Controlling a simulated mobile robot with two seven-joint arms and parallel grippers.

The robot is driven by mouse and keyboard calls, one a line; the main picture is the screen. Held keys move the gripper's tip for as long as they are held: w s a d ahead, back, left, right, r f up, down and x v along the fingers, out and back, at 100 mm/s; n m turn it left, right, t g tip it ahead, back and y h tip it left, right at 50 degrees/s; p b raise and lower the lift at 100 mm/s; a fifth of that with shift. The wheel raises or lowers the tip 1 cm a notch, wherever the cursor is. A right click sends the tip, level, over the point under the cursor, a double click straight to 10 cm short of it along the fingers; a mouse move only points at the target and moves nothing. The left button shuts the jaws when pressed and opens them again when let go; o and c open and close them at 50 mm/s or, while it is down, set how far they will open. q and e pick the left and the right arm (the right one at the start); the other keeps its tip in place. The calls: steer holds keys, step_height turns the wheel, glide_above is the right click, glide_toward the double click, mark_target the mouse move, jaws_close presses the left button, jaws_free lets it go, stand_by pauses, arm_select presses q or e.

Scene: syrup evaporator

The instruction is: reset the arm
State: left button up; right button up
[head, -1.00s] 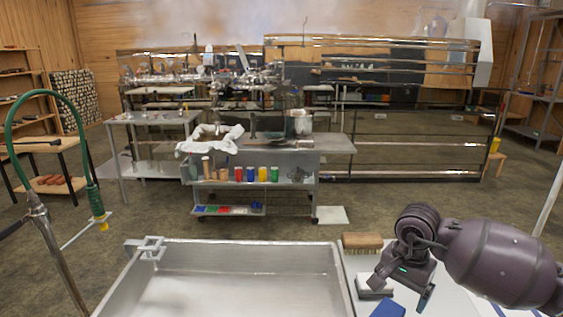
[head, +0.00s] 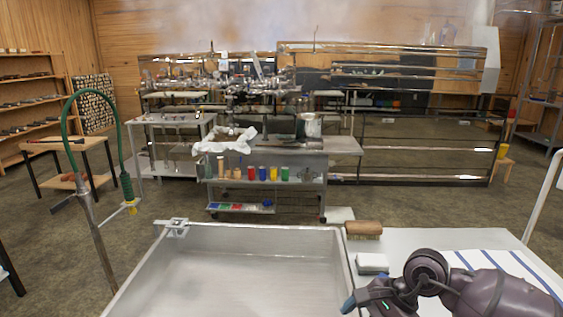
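My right gripper (head: 372,304) is at the bottom of the head view, on an arm that comes in from the lower right. It is over the pale counter beside the right wall of the metal sink. One dark bluish fingertip shows near the sink's rim. The rest of the fingers is cut off by the picture edge, so I cannot tell the opening or whether anything is between them. My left gripper and arm are not in view.
The metal sink (head: 190,262) is in front, with a green-hosed faucet (head: 124,160) at its left. A wooden brush (head: 363,229), a pale block (head: 372,263) and a striped cloth (head: 500,268) lie on the counter (head: 430,238). A cart (head: 268,165) stands beyond, across open floor.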

steer(key=s+a+r+m+y, duration=0.2)
steer(key=s+a+m+y, duration=0.1)
steer(key=a+y, duration=0.25)
step_height(320, 180, up, 8)
steer(key=m+t+y, duration=0.5)
steer(key=m+t, duration=0.8)
steer(key=m, duration=0.5)
steer(key=d+f+m+t+h, duration=0.3)
steer(key=d+m+h, duration=0.4)
steer(key=m, duration=0.4)
steer(key=d+f+m+t+h, duration=0.25)
steer(key=d+m+h, duration=0.25)
steer(key=m+h, duration=0.5)
steer(key=s+d+f+m+g+h, duration=0.3)
steer(key=s+d+f+m+g, duration=0.3)
steer(key=m, duration=0.4)
steer(key=s+f+m+g+y, duration=0.1)
steer(key=s+f+m+g, duration=0.35)
steer(key=s, duration=0.55)
steer(key=s+f+m+g+y, duration=0.1)
steer(key=s+f+m+g, duration=0.35)
steer(key=s, duration=0.55)
steer(key=w+a+f+n+t, duration=0.1)
steer(key=w+f+t, duration=0.6)
steer(key=w+f, duration=0.1)
steer(key=shift+w+f+n+t, duration=0.35)
steer(key=shift+f+n, duration=0.05)
steer(key=shift+f, duration=0.35)
steer(key=shift+y, duration=0.25)
